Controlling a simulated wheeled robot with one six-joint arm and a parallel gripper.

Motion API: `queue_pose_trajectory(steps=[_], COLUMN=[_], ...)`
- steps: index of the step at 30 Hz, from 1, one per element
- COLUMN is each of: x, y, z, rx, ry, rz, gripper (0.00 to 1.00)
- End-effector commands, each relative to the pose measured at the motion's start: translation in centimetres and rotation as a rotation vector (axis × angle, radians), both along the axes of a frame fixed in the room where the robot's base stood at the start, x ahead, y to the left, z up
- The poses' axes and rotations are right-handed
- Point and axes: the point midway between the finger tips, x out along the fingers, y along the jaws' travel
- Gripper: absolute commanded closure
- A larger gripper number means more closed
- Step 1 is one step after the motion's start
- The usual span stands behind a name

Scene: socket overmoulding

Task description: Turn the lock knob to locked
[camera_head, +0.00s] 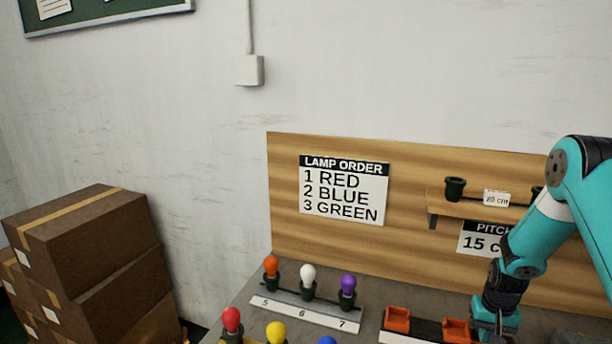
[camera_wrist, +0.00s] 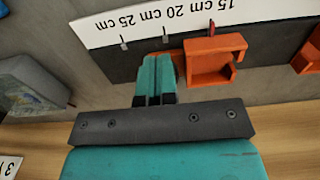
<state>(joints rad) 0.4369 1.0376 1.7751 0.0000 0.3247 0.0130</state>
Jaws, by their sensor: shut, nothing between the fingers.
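My gripper (camera_wrist: 155,65) is shut and empty in the wrist view. Its teal fingers lie together over the edge of a black rail (camera_wrist: 95,66). An orange rounded part (camera_wrist: 180,62) shows just right of the fingertips, at the side of an orange open holder (camera_wrist: 216,64). It may be the lock knob; the fingers hide part of it, and I cannot tell its setting or whether they touch. In the head view my gripper (camera_head: 490,322) is low at the right, beside an orange holder (camera_head: 457,328); another orange holder (camera_head: 397,318) is to its left.
A white scale strip (camera_wrist: 110,27) runs along the rail. A grey block (camera_wrist: 32,85) lies left in the wrist view. A wooden back panel (camera_head: 400,245) closes the rear.

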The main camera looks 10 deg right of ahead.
Motion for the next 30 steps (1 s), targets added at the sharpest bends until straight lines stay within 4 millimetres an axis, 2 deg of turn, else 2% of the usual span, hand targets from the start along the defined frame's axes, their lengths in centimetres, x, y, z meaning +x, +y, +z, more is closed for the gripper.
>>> queue_pose_trajectory(steps=[1,3,30], x=[-0.22,-0.27,0.15], y=[0.11,0.12,0.65], z=[-1.01,-1.13,-1.42], rx=[0.002,0.003,0.003], ry=[0.005,0.005,0.002], rz=[0.000,0.000,0.004], gripper=[1.00,1.00,1.00])
